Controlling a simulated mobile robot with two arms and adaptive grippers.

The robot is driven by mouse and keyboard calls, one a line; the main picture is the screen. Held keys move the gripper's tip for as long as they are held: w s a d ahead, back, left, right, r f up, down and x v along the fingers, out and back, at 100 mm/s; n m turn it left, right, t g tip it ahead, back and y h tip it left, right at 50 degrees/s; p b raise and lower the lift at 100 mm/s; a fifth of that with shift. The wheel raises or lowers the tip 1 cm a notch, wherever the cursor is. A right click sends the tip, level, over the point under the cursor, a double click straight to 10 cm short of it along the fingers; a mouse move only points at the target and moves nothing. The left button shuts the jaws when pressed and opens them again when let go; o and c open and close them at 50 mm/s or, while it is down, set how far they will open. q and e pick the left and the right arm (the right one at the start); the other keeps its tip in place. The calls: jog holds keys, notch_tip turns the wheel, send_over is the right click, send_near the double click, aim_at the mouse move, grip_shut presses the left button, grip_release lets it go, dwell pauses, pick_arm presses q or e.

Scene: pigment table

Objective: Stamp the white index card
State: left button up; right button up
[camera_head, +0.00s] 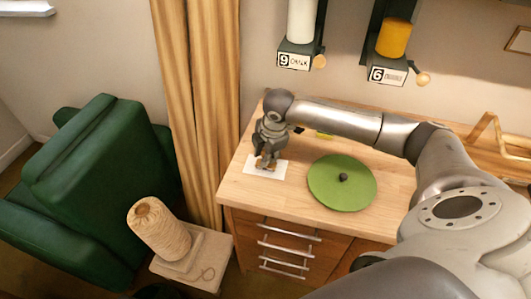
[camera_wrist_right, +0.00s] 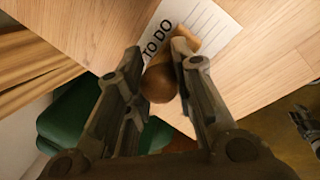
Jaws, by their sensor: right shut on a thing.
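The white index card (camera_head: 281,169) lies on the wooden table near its left end. In the right wrist view the card (camera_wrist_right: 213,27) shows printed "TO DO" and ruled lines. My right gripper (camera_head: 264,164) points down over the card. In the right wrist view my right gripper (camera_wrist_right: 160,62) is shut on a brown wooden stamp (camera_wrist_right: 159,82), with the handle between its fingers. The far end of the stamp overlaps the card in that view. I cannot tell whether it touches the card. The stamp's face is hidden.
A green disc (camera_head: 335,187) with a dark knob lies right of the card. A yellow-green thing (camera_head: 324,135) is partly hidden behind my right arm. Dispensers labelled 9 (camera_head: 295,61) and 6 (camera_head: 388,74) hang above. A twine spool (camera_head: 159,229) stands on a low stand at left.

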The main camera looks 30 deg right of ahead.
jog(key=shift+r+p, duration=1.6)
jog(key=shift+r, duration=1.75)
